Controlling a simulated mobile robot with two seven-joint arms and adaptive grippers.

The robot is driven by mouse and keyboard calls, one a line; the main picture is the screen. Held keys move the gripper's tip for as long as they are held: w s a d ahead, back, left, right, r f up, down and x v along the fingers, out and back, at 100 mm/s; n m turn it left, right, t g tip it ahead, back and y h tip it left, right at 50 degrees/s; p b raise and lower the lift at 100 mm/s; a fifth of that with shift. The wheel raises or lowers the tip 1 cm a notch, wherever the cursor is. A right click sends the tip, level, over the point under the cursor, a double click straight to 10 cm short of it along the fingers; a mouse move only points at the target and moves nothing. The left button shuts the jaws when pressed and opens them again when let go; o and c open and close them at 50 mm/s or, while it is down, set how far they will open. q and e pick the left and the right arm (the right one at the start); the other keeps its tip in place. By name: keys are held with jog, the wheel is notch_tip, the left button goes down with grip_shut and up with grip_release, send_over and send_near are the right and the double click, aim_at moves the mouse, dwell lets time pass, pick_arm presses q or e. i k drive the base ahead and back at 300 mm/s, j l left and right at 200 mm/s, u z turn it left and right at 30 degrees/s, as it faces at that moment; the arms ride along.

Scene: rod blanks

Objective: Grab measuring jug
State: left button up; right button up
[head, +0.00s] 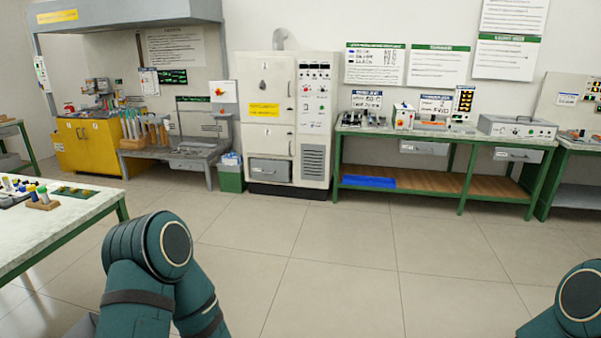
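I cannot make out a measuring jug in the head view. Small items on the far benches are too small to tell apart. My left arm shows as a teal elbow at the lower left, and part of my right arm shows at the lower right corner. Neither gripper is in view.
A table (60,226) with small coloured tools stands at the left. Along the back are a yellow cabinet (90,150), a tool bench (165,152), a tall white oven cabinet (268,140) and a green-framed bench (440,138). The tiled floor (330,260) between is clear.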

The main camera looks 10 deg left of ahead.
aim_at(85, 108)
jog(key=i, duration=1.5)
jog(key=i+u, duration=0.4)
jog(key=i, duration=0.25)
jog(key=i+l+u, duration=0.1)
jog(key=i+u, duration=0.3)
jog(key=i, duration=0.25)
jog(key=i+j+u, duration=0.1)
jog(key=i+u, duration=0.2)
jog(key=i, duration=0.4)
jog(key=i+l+u, duration=0.1)
jog(key=i+u, duration=0.2)
jog(key=i, duration=0.35)
jog(key=i+u, duration=0.2)
jog(key=i, duration=0.5)
jog(key=i+l+u, duration=0.2)
jog(key=i, duration=0.55)
jog(key=i+j+u, duration=0.1)
jog(key=i+u, duration=0.35)
jog(key=i, duration=0.15)
jog(key=i+u, duration=0.5)
jog(key=i+l+u, duration=0.1)
jog(key=i+u, duration=0.15)
jog(key=i, duration=2.75)
jog(key=i+z, duration=0.2)
jog(key=i, duration=0.5)
jog(key=i+j+z, duration=0.1)
jog(key=i+z, duration=0.15)
jog(key=i, duration=0.5)
